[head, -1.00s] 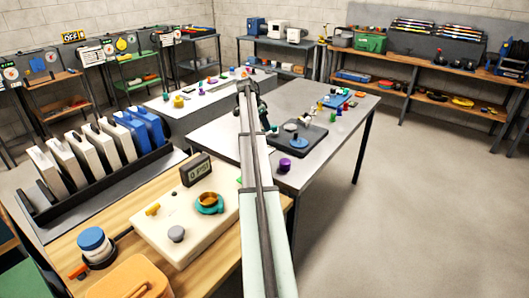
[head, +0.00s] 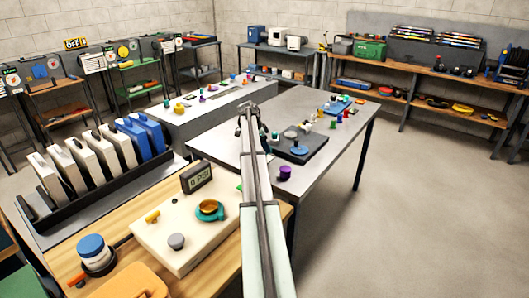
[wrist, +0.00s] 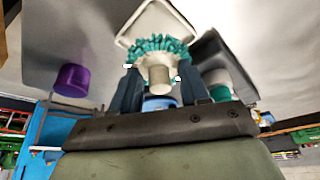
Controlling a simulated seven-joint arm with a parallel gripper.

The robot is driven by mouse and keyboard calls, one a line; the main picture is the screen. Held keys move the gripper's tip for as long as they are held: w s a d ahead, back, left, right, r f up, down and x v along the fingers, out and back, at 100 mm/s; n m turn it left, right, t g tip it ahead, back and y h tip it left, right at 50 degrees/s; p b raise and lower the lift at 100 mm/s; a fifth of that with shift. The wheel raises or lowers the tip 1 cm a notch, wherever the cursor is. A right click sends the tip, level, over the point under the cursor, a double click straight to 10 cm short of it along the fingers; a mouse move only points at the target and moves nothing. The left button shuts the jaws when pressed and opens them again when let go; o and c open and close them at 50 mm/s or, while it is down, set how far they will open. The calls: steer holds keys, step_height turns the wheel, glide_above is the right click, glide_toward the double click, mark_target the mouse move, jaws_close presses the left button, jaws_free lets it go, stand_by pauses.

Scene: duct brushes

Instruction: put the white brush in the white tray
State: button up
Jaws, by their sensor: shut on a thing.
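My gripper (wrist: 156,78) is shut on the white brush (wrist: 158,75), which has a pale round body and a ring of teal bristles. In the wrist view the white tray (wrist: 133,33), pale with a raised rim, lies just beyond the bristles. The brush overlaps the tray in this view; I cannot tell whether they touch. In the head view my gripper (head: 247,112) is over the left part of the grey table (head: 222,140), and my arm hides the brush and tray there.
A purple piece (wrist: 72,80) stands left of the tray in the wrist view. A dark tray (head: 305,154) holding small pieces lies right of my arm. Several small coloured pieces stand farther back.

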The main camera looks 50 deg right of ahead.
steer(key=shift+f, duration=1.5)
steer(key=shift+f, duration=0.1)
steer(key=o, duration=0.8)
steer(key=v, duration=1.2)
steer(key=shift+s, duration=0.1)
